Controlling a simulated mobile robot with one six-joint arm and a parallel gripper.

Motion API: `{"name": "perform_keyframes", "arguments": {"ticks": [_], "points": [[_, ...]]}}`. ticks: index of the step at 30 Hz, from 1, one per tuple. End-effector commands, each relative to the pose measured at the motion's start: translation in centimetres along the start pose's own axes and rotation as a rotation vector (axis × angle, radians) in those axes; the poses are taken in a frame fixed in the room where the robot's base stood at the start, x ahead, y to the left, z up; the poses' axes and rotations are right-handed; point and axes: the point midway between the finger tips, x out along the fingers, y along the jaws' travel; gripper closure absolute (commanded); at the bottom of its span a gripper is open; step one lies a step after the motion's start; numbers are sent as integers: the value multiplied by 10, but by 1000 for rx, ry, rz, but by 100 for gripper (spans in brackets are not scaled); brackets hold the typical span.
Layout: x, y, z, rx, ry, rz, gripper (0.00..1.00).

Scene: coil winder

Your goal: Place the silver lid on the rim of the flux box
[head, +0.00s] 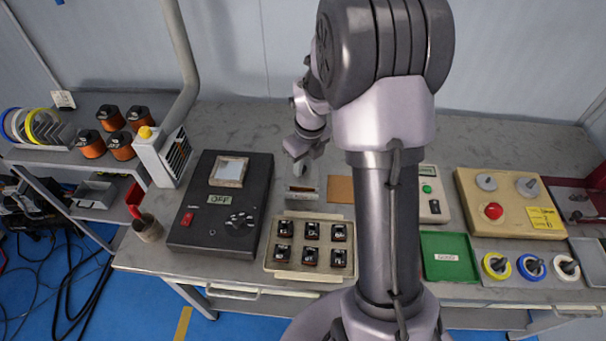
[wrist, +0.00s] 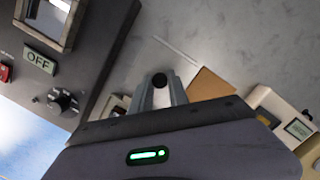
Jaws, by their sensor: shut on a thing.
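My gripper (head: 300,166) is at the middle of the bench, pointing down just above and behind the flux box (head: 302,196). The flux box is a small grey box with a brown-red inside, behind the tray of black parts. In the wrist view my gripper (wrist: 160,97) is shut, with the round black knob of the silver lid (wrist: 160,80) between its fingertips. The lid's plate is hard to tell from the grey bench, and its gap to the box rim cannot be told.
A dark control box (head: 222,205) with an OFF label stands left of the flux box. A tray of black parts (head: 310,273) lies in front. A brown flat piece (head: 340,190) lies to the right, partly behind my arm. Bench behind is clear.

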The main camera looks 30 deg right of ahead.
Motion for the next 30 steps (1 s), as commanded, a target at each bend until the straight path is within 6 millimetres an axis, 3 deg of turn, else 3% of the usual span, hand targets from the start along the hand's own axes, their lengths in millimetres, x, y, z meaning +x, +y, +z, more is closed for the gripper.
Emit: {"name": "perform_keyframes", "arguments": {"ticks": [8, 18, 19, 22, 30], "points": [[38, -6, -1, -1, 3, 1, 100], [40, -6, -1, -1, 0, 0, 100], [40, -6, -1, -1, 0, 0, 77], [39, -6, -1, -1, 0, 0, 58], [39, -6, -1, -1, 0, 0, 58]]}}
